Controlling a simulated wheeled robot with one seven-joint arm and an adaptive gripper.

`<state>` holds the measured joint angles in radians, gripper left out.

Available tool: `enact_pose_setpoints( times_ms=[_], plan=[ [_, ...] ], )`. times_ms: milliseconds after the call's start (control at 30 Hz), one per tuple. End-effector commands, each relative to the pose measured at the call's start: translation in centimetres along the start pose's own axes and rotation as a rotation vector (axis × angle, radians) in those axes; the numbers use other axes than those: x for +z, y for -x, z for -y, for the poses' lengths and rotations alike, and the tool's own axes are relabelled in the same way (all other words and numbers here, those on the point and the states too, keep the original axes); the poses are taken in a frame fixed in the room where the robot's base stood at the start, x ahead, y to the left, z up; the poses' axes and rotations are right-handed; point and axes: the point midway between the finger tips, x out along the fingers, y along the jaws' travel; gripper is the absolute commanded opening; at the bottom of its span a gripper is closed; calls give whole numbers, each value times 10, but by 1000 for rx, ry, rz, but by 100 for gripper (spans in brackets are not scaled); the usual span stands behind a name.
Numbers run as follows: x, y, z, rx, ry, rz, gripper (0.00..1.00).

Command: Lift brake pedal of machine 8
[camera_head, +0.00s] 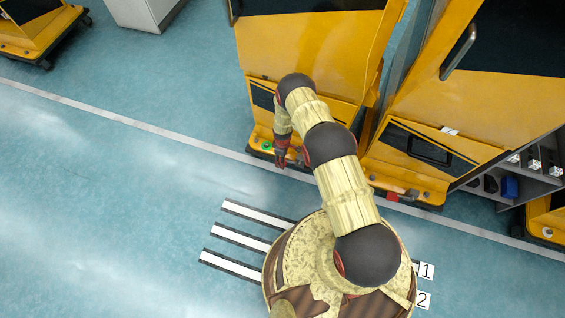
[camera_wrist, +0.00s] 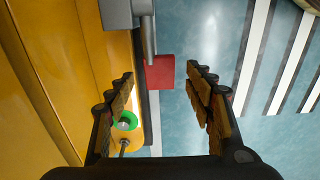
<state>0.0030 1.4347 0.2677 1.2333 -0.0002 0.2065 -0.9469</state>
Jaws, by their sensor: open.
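A red pedal plate (camera_wrist: 160,72) on a grey metal lever (camera_wrist: 148,28) shows in the wrist view, at the foot of a yellow machine (camera_head: 310,50). My gripper (camera_wrist: 160,75) is open and empty, one finger on each side of the picture. The pedal appears ahead, between the fingertips; I cannot tell how far off it is, and I see no contact. In the head view my gripper (camera_head: 288,157) is low by the machine's front base and mostly hides the pedal there. No machine number is readable.
A green button (camera_wrist: 124,121) is on the yellow base beside the left finger. A second yellow machine with another red pedal (camera_head: 393,197) stands to the right. Shelves with a blue box (camera_head: 510,187) are farther right. The blue floor (camera_head: 110,200) to the left is clear.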

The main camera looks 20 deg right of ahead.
Motion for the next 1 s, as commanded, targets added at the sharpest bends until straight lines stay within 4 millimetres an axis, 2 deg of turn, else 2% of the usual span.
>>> enact_pose_setpoints(
  times_ms=[33, 200, 600, 1000],
  plan=[
    [0, -11, 0, 0, 0, 0, 53],
    [0, -29, 0, 0, -1, 0, 53],
    [-1, -33, -1, 1, -1, -1, 52],
    [0, -33, 0, 1, -2, 0, 30]
  ],
)
